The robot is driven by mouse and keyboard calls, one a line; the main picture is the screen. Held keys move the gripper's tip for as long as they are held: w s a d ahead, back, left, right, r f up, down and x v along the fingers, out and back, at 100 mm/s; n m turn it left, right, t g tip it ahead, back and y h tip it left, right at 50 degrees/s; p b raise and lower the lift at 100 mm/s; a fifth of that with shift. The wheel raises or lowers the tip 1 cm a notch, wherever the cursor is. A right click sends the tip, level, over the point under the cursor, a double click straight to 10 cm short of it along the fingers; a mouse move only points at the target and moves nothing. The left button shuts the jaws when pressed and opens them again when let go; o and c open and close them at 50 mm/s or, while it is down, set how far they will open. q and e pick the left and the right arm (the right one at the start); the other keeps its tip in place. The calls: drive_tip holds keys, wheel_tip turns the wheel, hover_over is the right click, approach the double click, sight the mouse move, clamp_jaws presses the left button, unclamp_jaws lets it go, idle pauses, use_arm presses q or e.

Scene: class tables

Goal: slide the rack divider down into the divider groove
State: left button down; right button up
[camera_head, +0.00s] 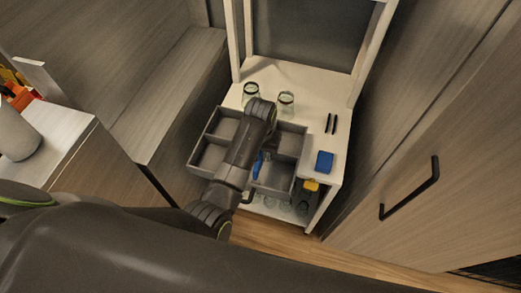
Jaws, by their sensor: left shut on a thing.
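The grey rack (281,187) with several compartments sits at the front of the pale table (315,90). A narrow blue piece (257,165), which looks like the rack divider, shows beside my left arm, over the middle of the rack. My left gripper (258,156) is shut on it; its fingers are mostly hidden by my arm. The divider groove is hidden or too small to make out, and I cannot tell whether the divider touches the rack. My right gripper is not in view.
Two glass jars (286,101) stand behind the rack. Two thin black items (331,124) and a blue block (324,161) lie to its right. A yellow-topped dark item (309,187) and glassware are below. A cabinet with a black handle (411,190) stands right.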

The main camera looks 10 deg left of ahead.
use_arm(q)
drive_tip(key=shift+f, duration=0.25)
idle(0.5)
drive_tip(key=shift+p, duration=0.5)
idle(0.5)
drive_tip(key=shift+p, duration=0.5)
drive_tip(key=shift+p, duration=0.3)
idle(0.4)
drive_tip(key=shift+f, duration=0.35)
